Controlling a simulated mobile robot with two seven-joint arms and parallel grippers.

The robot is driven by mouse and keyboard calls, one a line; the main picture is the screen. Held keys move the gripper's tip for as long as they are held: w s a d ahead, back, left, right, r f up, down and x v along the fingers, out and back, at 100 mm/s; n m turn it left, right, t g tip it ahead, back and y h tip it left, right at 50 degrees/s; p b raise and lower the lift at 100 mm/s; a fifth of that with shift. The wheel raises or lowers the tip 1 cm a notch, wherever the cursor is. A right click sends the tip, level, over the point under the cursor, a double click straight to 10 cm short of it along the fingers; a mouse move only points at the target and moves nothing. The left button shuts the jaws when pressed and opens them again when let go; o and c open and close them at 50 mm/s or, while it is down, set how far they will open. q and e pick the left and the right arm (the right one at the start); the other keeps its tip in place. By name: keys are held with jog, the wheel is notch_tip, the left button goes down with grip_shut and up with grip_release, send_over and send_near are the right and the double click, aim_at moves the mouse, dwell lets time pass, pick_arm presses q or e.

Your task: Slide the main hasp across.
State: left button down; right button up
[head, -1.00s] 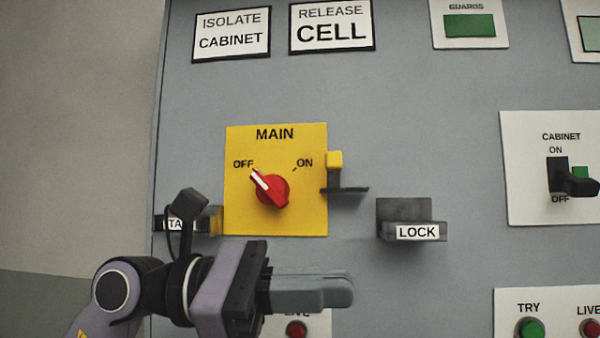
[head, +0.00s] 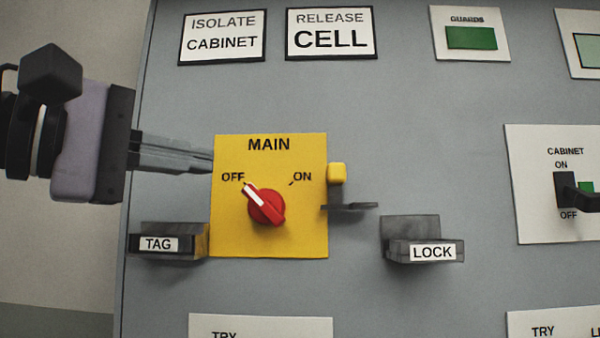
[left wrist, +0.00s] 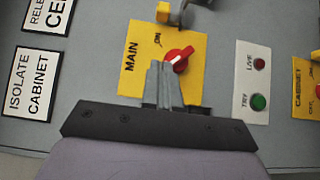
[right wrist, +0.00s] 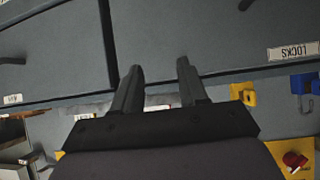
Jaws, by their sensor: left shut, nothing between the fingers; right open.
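The main hasp is on the right edge of the yellow MAIN plate (head: 225,240), with a yellow tab (head: 337,174) above a dark bar (head: 350,207) that sticks out to the right. The red knob (head: 266,207) points up-left at OFF. My left gripper (head: 211,162) is shut and empty, its fingertips at the plate's upper left edge, on the far side of the knob from the hasp. In the left wrist view the fingers (left wrist: 160,66) appear in front of the plate, beside the knob. My right gripper (right wrist: 160,70) is open and empty, away from the hasp.
The TAG holder (head: 190,235) is below my left gripper. The LOCK holder (head: 432,228) is right of and below the hasp. A CABINET switch (head: 567,190) is at the right. The panel between hasp and CABINET plate is mostly clear.

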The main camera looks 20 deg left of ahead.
pick_arm(q)
jog(key=p, duration=0.2)
send_near(326, 175)
jog(key=w, duration=0.2)
jog(key=shift+w+d+p, duration=0.3)
jog(key=shift+w+d, duration=0.1)
jog(key=shift+d, duration=0.2)
jog(key=shift+w+d+p, duration=0.3)
jog(key=shift+w+d, duration=0.1)
jog(key=shift+d, duration=0.2)
jog(key=shift+w+d+f, duration=0.1)
jog(key=shift+w+d, duration=0.05)
jog(key=shift+d, duration=0.25)
jog(key=shift+d, duration=0.1)
